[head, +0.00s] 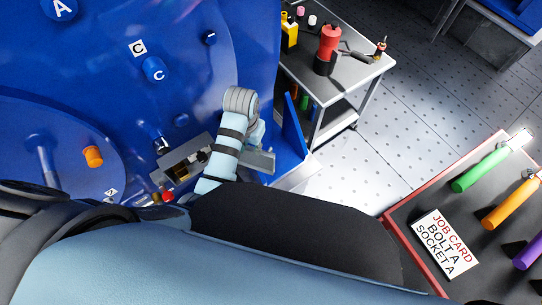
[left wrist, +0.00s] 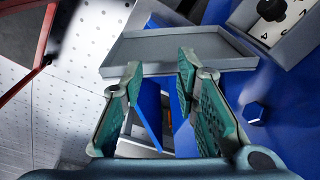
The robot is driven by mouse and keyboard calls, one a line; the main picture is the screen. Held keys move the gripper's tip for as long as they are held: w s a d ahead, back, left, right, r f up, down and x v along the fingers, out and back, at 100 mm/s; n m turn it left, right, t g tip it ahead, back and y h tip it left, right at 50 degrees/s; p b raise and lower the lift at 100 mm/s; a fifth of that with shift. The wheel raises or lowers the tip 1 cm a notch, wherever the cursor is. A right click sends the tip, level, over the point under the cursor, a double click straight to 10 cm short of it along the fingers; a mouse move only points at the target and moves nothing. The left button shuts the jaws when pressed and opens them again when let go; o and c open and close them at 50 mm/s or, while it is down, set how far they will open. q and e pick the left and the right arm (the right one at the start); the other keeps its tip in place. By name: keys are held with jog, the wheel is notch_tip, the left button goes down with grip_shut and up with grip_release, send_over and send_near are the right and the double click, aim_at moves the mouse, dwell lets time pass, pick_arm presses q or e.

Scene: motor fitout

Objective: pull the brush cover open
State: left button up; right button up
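The brush cover (left wrist: 180,48) is a shallow grey tray-like plate with a raised rim, straight ahead in the left wrist view. In the head view the brush cover (head: 262,161) stands out to the right of the grey brush box (head: 178,158), whose dark opening shows some brass-coloured parts inside. My left gripper (left wrist: 160,70) has its two green-padded fingers apart, with the tips at the near edge of the cover. Nothing is clearly clamped between them. In the head view my wrist hides the fingers and part of the cover. My right gripper is not seen.
The blue motor housing (head: 110,60) fills the left. A metal cart (head: 345,85) with a red-and-black tool stands behind. A red-edged tool tray (head: 405,215) with a job card (head: 446,244) is at right. Tiled floor (head: 350,160) lies between.

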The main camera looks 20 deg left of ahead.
pick_arm(q)
notch_tip(320, 180, up, 4)
jog(key=m+g, duration=0.1)
send_over(271, 150)
jog(key=w, duration=0.1)
notch_tip(271, 150, down, 14)
jog(key=b, duration=0.5)
jog(key=shift+a+f+b, duration=0.1)
jog(key=shift+a+b, duration=0.05)
jog(key=shift+b, duration=0.15)
grip_shut()
